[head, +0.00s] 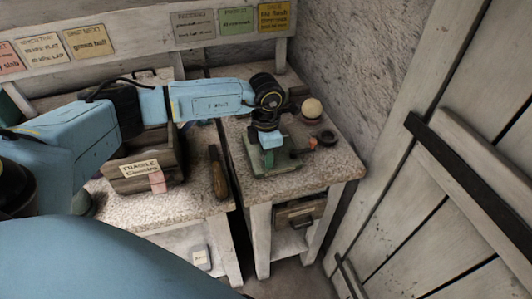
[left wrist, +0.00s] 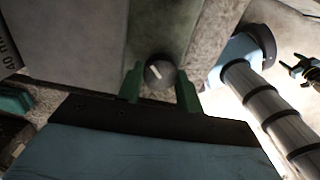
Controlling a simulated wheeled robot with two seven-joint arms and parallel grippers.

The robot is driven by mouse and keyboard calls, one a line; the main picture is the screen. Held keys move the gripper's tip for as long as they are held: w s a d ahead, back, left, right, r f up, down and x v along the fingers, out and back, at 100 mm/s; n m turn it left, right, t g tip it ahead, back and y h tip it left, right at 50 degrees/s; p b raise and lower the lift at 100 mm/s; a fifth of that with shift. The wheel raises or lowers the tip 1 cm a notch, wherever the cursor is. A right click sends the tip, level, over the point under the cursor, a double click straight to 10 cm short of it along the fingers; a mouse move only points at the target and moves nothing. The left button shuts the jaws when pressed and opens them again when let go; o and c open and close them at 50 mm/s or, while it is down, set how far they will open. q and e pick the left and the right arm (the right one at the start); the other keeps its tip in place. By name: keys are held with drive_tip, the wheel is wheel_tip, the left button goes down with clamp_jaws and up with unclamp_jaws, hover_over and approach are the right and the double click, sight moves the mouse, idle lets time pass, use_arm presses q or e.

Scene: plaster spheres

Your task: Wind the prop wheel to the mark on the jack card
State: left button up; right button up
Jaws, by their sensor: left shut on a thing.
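My left gripper (head: 268,157) reaches down onto a green jack (head: 284,164) on the right-hand stone-topped table. In the left wrist view, its two green fingers (left wrist: 160,88) flank a small dark round wheel (left wrist: 158,72) with a pale pointer line. The gripper is shut on this wheel. The wheel's lower edge is partly hidden near the fingers and wrist housing. In the head view the gripper covers the wheel. Several cards hang on the back rail, including a yellow one (head: 274,17) and a green one (head: 237,21). I cannot tell which is the jack card.
A pale ball (head: 312,108) and a dark ring (head: 326,138) are right of the jack. A wooden crate labelled fragile (head: 143,171) and a wooden-handled tool (head: 217,174) are on the left table. A plank door (head: 440,190) closes the right side.

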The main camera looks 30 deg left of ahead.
use_arm(q)
drive_tip(key=shift+r, duration=0.1)
drive_tip(key=o, duration=1)
drive_tip(key=shift+a, duration=0.1)
drive_tip(key=shift+w+r, duration=0.1)
drive_tip(key=shift+r, duration=0.1)
drive_tip(key=shift+r+p, duration=0.55)
drive_tip(key=shift+r, duration=0.05)
wheel_tip(320, 180, up, 6)
drive_tip(key=p, duration=0.4)
drive_tip(key=shift+f, duration=0.2)
drive_tip(key=shift+r+p, duration=0.35)
drive_tip(key=shift+r, duration=0.1)
drive_tip(key=shift+d, duration=0.2)
